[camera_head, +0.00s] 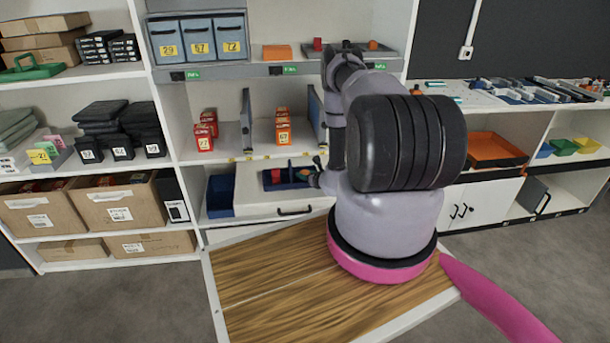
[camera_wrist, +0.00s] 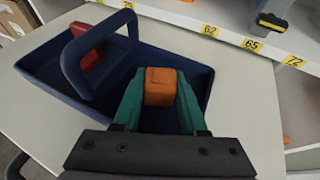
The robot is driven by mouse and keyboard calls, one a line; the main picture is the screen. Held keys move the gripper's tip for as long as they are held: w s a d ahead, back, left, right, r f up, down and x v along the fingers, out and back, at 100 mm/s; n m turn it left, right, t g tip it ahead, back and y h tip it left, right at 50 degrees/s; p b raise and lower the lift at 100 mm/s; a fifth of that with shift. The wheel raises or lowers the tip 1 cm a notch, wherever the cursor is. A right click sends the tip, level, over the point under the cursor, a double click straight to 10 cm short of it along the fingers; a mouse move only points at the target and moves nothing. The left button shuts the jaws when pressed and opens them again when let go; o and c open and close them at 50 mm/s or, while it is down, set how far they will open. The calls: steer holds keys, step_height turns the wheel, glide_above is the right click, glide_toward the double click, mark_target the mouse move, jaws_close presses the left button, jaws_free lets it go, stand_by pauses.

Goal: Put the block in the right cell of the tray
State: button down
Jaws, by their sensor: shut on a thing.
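The dark blue tray (camera_wrist: 150,52) sits on a pale surface in the wrist view, with an arched handle (camera_wrist: 92,35) across it. A red block (camera_wrist: 92,66) lies in the part left of the handle, partly hidden by it. My gripper (camera_wrist: 160,84) has green fingers shut on an orange block (camera_wrist: 161,90). The block is over the part of the tray right of the handle. Whether it touches the tray floor I cannot tell. In the head view the tray (camera_head: 270,187) is small, beside my arm, which partly hides that area.
The tray stands on a white surface (camera_head: 250,200) low in the shelf unit, below a shelf with tags and orange items. A blue bin (camera_head: 220,196) stands left of it. A wooden tabletop (camera_head: 270,285) lies in front. Shelf edges are close above the tray.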

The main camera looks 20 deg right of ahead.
steer(key=c, duration=0.7)
jaws_free()
steer(key=shift+c, duration=0.2)
steer(key=shift+r, duration=0.1)
